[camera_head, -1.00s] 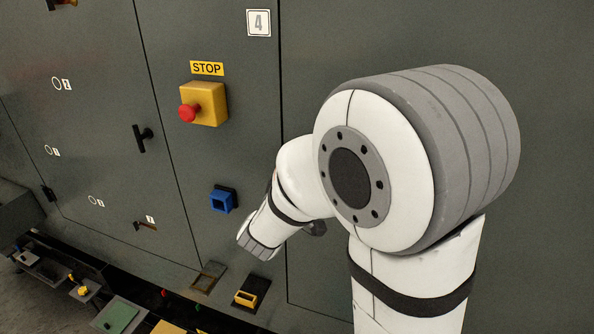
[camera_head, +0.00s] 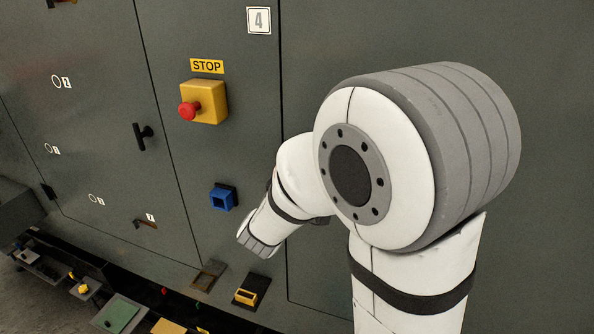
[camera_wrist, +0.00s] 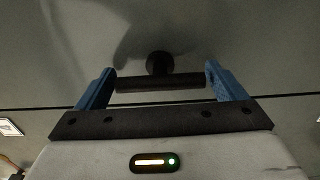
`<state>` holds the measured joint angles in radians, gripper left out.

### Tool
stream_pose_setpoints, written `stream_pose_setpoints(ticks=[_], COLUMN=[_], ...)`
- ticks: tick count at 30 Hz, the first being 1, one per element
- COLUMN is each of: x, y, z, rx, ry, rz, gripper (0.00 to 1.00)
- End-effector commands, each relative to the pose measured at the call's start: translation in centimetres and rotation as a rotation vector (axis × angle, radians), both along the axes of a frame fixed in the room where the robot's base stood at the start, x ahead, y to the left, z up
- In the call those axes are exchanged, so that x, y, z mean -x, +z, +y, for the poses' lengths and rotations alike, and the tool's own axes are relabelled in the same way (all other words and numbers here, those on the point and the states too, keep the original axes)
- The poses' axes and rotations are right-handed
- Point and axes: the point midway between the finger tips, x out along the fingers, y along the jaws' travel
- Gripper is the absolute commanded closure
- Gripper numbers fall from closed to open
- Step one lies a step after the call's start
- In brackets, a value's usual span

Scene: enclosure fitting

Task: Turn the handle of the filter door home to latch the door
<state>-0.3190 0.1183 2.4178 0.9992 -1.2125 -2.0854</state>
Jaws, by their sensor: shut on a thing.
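In the wrist view, the black T-shaped handle (camera_wrist: 160,83) stands out from a grey door face (camera_wrist: 262,60) on a round hub. My gripper (camera_wrist: 161,76) has its two blue fingers at the two ends of the crossbar and is shut on it. The bar lies nearly parallel to the dark door seam in that view. In the head view, my arm hides the gripper and this handle against the right-hand grey panel. Whether the door is flush with its frame cannot be told.
In the head view, a yellow box with a red stop button (camera_head: 202,103), a blue socket block (camera_head: 223,197) and another black handle (camera_head: 142,135) are on the panels left of my arm. A cluttered ledge with a green plate (camera_head: 115,314) lies at lower left.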

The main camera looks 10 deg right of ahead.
Motion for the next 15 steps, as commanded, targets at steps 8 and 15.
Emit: stream_pose_setpoints(ticks=[8,15], x=[0.00,0.24], y=[-0.02,-0.03], z=[0.00,0.23], rx=[0.002,0.001], ry=[0.000,0.002], rz=[0.001,-0.001], gripper=[0.00,0.00])
